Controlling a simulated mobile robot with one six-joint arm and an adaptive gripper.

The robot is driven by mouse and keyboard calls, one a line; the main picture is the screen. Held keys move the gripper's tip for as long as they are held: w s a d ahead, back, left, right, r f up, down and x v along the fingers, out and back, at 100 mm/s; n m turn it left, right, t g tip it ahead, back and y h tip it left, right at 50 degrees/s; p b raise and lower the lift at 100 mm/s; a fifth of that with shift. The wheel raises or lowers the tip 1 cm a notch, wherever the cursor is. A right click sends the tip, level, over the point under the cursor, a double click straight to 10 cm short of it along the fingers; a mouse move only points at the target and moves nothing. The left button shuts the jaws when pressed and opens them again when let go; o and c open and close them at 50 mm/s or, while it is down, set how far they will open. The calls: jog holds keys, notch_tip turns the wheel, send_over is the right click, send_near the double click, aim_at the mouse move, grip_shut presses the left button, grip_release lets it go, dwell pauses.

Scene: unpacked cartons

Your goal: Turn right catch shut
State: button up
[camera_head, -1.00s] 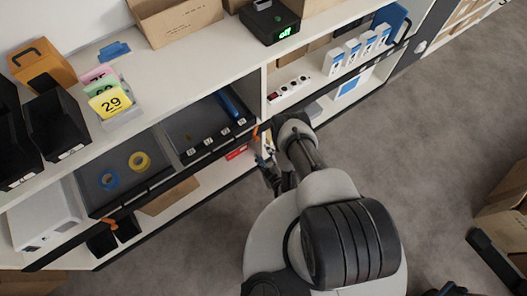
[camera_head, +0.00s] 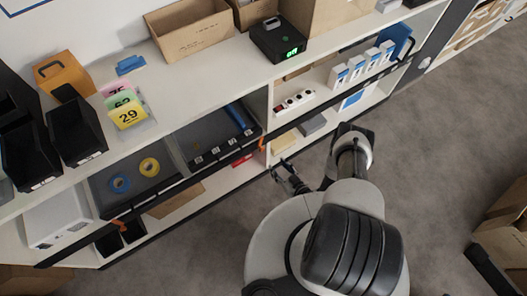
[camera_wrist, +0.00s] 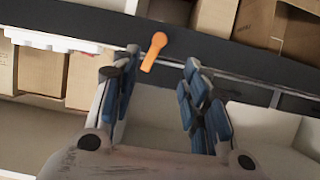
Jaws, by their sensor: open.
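The right orange catch (camera_head: 262,143) sits on the black bar at the right end of the drawer section. In the wrist view this catch (camera_wrist: 154,50) hangs from the dark bar, tilted, its narrow end pointing down and slightly left. My gripper (camera_head: 281,170) is just in front of and below it in the head view. In the wrist view my gripper (camera_wrist: 158,78) has its blue-padded fingers apart, with the catch showing beyond and between their tips. The gripper holds nothing, and no contact with the catch shows.
Another orange catch (camera_head: 122,225) is on the bar at the left. The black bar (camera_wrist: 90,28) crosses the wrist view. A white power strip (camera_head: 295,102) and several white boxes stand on the shelf to the right. Grey floor (camera_head: 430,150) is clear right of my arm.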

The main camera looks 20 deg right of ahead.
aim_at(262, 151)
jog(key=b+x, duration=0.4)
jog(key=x, duration=0.9)
jog(key=shift+w+f+b, duration=0.1)
jog(key=shift+w+b, duration=0.2)
jog(key=shift+w, duration=0.05)
grip_shut()
jog(key=shift+s+a+n+h, duration=0.1)
jog(key=shift+a+n+h, duration=0.2)
jog(key=shift+n, duration=0.3)
jog(key=shift+d+n+t+h, duration=0.1)
jog(key=shift+n+t+h, duration=0.2)
jog(key=shift+n+h, duration=0.15)
grip_release()
